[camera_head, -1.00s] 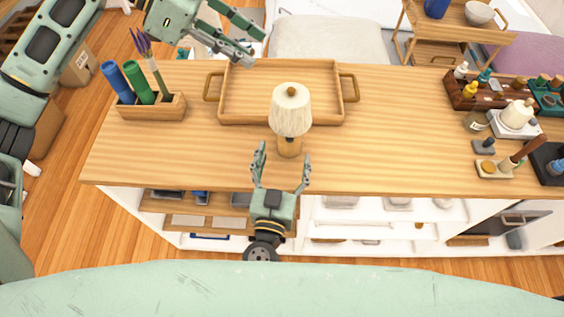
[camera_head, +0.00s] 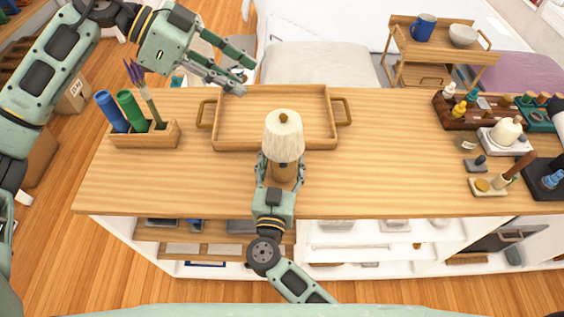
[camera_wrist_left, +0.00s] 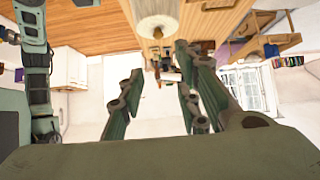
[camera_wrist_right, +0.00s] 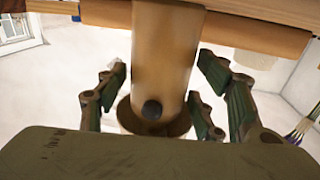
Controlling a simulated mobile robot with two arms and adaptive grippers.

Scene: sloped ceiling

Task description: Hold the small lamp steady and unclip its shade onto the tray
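The small lamp has a cream pleated shade (camera_head: 284,137) with a brown knob on top and a wooden stem (camera_head: 284,172). It stands upright on the table in front of the wooden tray (camera_head: 323,145); the shade overlaps the tray's front edge in the head view. My right gripper (camera_head: 276,163) has its fingers around the stem, below the shade. In the right wrist view the stem (camera_wrist_right: 165,60) stands between the parted fingers, with a gap at the left finger. My left gripper (camera_head: 246,76) is open and empty above the tray's far left corner. The shade (camera_wrist_left: 156,20) also shows in the left wrist view.
A wooden holder (camera_head: 145,140) with blue and green cylinders and brushes stands left of the tray. Bottles, a rack and small stands (camera_head: 490,184) crowd the table's right end. The tray is empty, and the table (camera_head: 385,150) right of it is clear.

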